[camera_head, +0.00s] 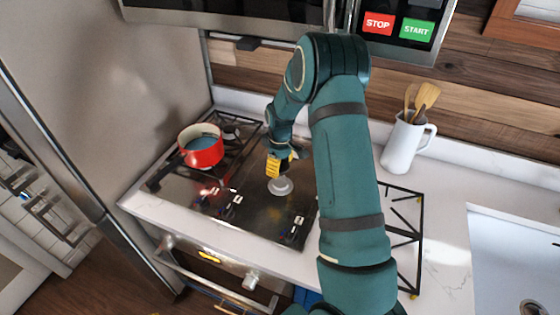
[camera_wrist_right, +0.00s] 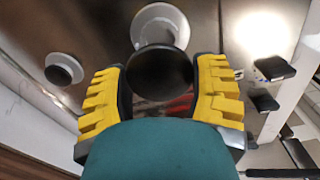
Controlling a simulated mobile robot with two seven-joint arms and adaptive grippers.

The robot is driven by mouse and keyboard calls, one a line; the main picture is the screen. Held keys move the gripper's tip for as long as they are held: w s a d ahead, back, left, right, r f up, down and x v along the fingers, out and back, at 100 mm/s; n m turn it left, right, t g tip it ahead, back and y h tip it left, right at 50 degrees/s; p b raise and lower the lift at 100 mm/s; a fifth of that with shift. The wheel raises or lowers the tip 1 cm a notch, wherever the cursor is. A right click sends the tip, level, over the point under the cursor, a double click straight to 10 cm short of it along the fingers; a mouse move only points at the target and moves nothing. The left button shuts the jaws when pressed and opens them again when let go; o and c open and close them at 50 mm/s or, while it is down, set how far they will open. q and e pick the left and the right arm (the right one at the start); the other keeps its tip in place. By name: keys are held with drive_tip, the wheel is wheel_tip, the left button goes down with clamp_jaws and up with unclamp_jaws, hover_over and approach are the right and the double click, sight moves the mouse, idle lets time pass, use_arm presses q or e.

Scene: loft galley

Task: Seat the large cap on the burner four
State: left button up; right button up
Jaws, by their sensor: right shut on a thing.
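My right gripper (camera_head: 279,167) reaches down over the middle of the dark cooktop (camera_head: 258,208). In the right wrist view its yellow-padded fingers (camera_wrist_right: 160,95) are closed on a dark round cap, the large cap (camera_wrist_right: 160,73). The cap is held beside a pale round burner base (camera_wrist_right: 174,17) and overlaps part of it in that view. I cannot tell whether they touch. A pale round burner base (camera_head: 281,187) lies just below the gripper in the head view; no number shows on it. My left gripper is not in view.
A red pot (camera_head: 201,150) stands on the left grate (camera_head: 160,178). Another burner with a dark cap (camera_wrist_right: 60,74) shows in the wrist view. The right grate (camera_head: 420,236) lies partly behind my arm. A white pitcher (camera_head: 402,143) of utensils stands behind; a sink (camera_head: 515,255) is at right.

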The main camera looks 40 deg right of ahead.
sight(280, 184)
drive_tip(key=shift+s+f, duration=0.1)
drive_tip(key=shift+f, duration=0.3)
drive_tip(key=shift+f+b, duration=0.35)
drive_tip(key=shift+f, duration=0.35)
wheel_tip(280, 184, down, 2)
drive_tip(key=shift+f+b, duration=0.2)
drive_tip(key=shift+b, duration=0.5)
drive_tip(key=shift+f+b, duration=0.6)
drive_tip(key=shift+f, duration=0.1)
drive_tip(key=shift+r, duration=0.1)
drive_tip(key=shift+f+b, duration=0.65)
drive_tip(key=shift+b, duration=0.2)
idle(0.4)
drive_tip(key=o, duration=1.2)
